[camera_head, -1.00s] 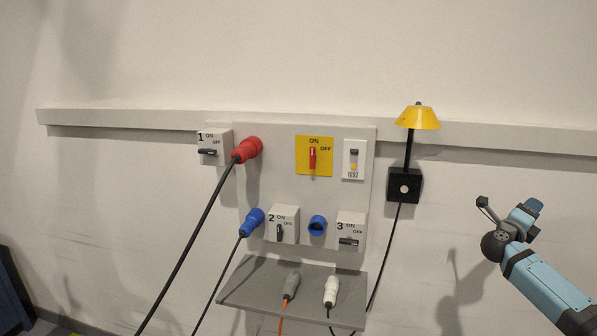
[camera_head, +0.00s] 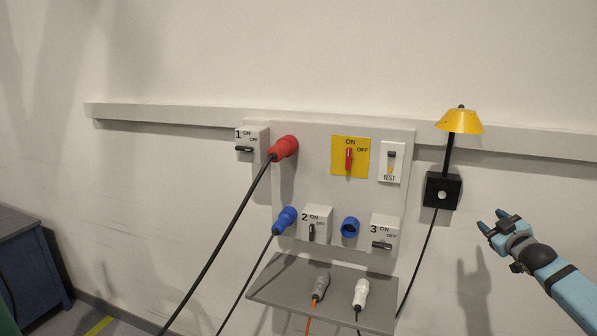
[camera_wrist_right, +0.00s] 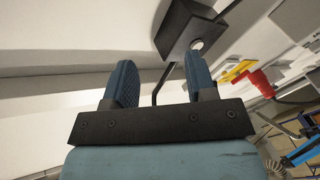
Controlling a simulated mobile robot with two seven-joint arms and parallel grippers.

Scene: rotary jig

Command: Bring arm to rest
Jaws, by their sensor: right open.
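My right gripper (camera_head: 490,222) is in the head view at the right, its arm coming in from the lower right. Its two blue fingers are apart with nothing between them. It is right of and below the black box (camera_head: 442,190) of the yellow lamp (camera_head: 460,121), apart from it in the picture. In the right wrist view the open fingers (camera_wrist_right: 163,84) show, with the black box (camera_wrist_right: 186,30) beyond them. My left gripper is not in view.
A grey panel (camera_head: 310,190) on the wall holds numbered switches, a red plug (camera_head: 284,147), a blue plug (camera_head: 285,219) and a red rotary switch (camera_head: 349,160). A shelf (camera_head: 280,290) below bears a grey plug (camera_head: 320,287) and a white plug (camera_head: 361,293). Cables hang down.

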